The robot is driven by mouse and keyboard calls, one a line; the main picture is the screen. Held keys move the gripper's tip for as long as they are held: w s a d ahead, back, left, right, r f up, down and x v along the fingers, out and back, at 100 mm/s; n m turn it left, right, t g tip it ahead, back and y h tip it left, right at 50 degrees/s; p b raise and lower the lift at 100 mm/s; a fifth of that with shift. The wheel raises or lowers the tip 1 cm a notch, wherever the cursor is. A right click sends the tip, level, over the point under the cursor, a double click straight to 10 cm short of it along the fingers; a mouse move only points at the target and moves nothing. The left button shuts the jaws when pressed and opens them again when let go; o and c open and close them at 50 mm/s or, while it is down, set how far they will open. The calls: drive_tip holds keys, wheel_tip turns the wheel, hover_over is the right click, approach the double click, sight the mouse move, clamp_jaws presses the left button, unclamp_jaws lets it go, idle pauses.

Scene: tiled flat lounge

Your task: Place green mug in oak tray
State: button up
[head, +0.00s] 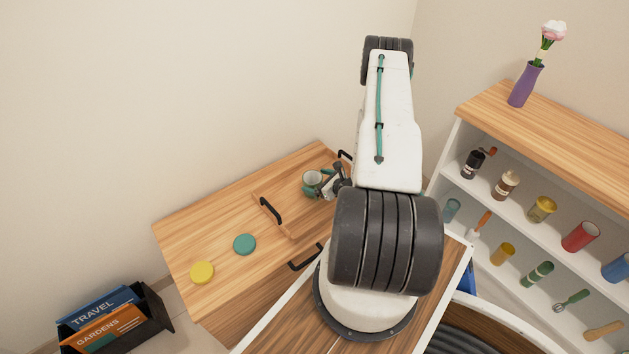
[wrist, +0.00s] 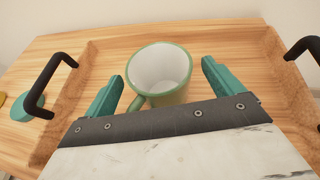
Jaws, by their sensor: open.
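The green mug (wrist: 160,75) stands upright inside the oak tray (wrist: 82,72), with its white inside showing and its handle toward my gripper. In the head view the mug (head: 312,180) shows near the tray's middle, and the tray (head: 290,230) lies on a wooden cabinet top. My gripper (wrist: 160,85) is open, with a teal finger on either side of the mug. A gap shows between the right finger and the mug. In the head view my gripper (head: 325,187) is small beside the mug, and my arm hides the tray's right part.
The tray's black handles (wrist: 53,84) stand up at its ends. A teal disc (head: 244,244) and a yellow disc (head: 202,272) lie on the cabinet top left of the tray. A white shelf (head: 450,165) with cups and jars stands at right. A black box of books (head: 155,310) is at lower left.

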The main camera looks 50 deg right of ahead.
drive_tip(key=v, duration=1)
drive_tip(key=w+a+r+n+g+y, duration=0.1)
drive_tip(key=w+a+r+n+y, duration=0.35)
drive_tip(key=r, duration=0.55)
drive_tip(key=w+a+r+n+y, duration=0.35)
drive_tip(key=w+r+n, duration=0.2)
drive_tip(key=r, duration=0.35)
drive_tip(key=w+a+r+n+g+y, duration=0.1)
drive_tip(key=a+r+n+g+y, duration=0.2)
drive_tip(key=a+r+n+g, duration=0.85)
drive_tip(key=s+a+r+n+g+h, duration=0.1)
drive_tip(key=s+a+r+n+h, duration=0.1)
drive_tip(key=s+a+r+n, duration=0.4)
drive_tip(key=s+a+r+n+h, duration=0.1)
drive_tip(key=s+a+r+h, duration=0.1)
drive_tip(key=s+a+r, duration=0.55)
drive_tip(key=s+a+r+n+t+h, duration=0.1)
drive_tip(key=s+a+r+n+h, duration=0.1)
drive_tip(key=s+r+n+h, duration=0.4)
drive_tip(key=shift+s+a+r+n+h, duration=0.4)
drive_tip(key=shift+s+r+n, duration=0.2)
drive_tip(key=shift+s, duration=0.9)
drive_tip(key=shift+t, duration=0.25)
